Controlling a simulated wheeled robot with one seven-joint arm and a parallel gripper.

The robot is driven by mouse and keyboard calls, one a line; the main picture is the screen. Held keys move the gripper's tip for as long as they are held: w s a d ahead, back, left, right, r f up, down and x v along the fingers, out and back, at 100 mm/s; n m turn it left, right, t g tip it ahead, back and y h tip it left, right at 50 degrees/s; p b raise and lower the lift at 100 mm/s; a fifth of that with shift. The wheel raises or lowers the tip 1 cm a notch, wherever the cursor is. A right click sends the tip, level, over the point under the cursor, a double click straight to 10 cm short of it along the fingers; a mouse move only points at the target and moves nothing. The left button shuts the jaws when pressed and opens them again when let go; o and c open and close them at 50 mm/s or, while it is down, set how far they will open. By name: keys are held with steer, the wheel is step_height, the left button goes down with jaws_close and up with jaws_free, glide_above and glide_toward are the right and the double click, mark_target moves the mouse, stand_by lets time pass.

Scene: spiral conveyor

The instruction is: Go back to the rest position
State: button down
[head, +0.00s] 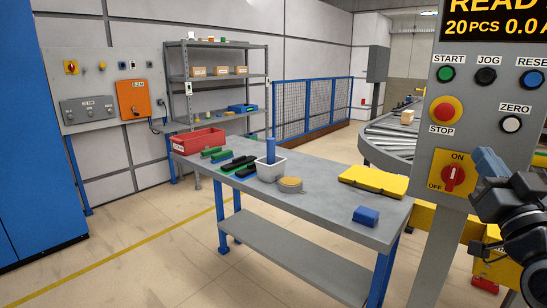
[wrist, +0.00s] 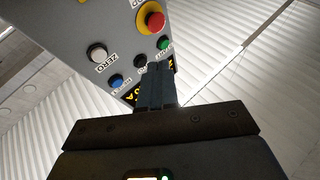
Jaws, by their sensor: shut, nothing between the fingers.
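My gripper (head: 484,160) is at the right of the head view, its fingers together and empty. I cannot tell whether the fingers touch the panel.
A grey workbench (head: 330,210) stands left of the panel, bearing a red bin (head: 198,141), a white container (head: 270,171), a yellow case (head: 374,182) and a blue block (head: 366,215). A roller conveyor (head: 385,140) is behind. The floor at left front is clear.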

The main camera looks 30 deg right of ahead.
steer(key=s+a+f+n+g+y, duration=0.1)
steer(key=s+a+f+y, duration=0.2)
steer(key=a+f, duration=0.6)
steer(key=s+a+f+n+g+y, duration=0.1)
steer(key=s+a+f+n+y, duration=0.2)
steer(key=a+f, duration=0.7)
steer(key=s+a+f+n+g+y, duration=0.1)
steer(key=s+a+f+y, duration=0.1)
steer(key=s+a, duration=0.4)
steer(key=s+a+f+n+g+y, duration=0.1)
steer(key=s+a+f+n+y, duration=0.1)
steer(key=s, duration=1)
steer(key=a+f+y, duration=0.1)
steer(key=a+y, duration=0.1)
steer(key=a, duration=0.1)
steer(key=shift+a+y, duration=0.3)
steer(key=shift+a, duration=0.05)
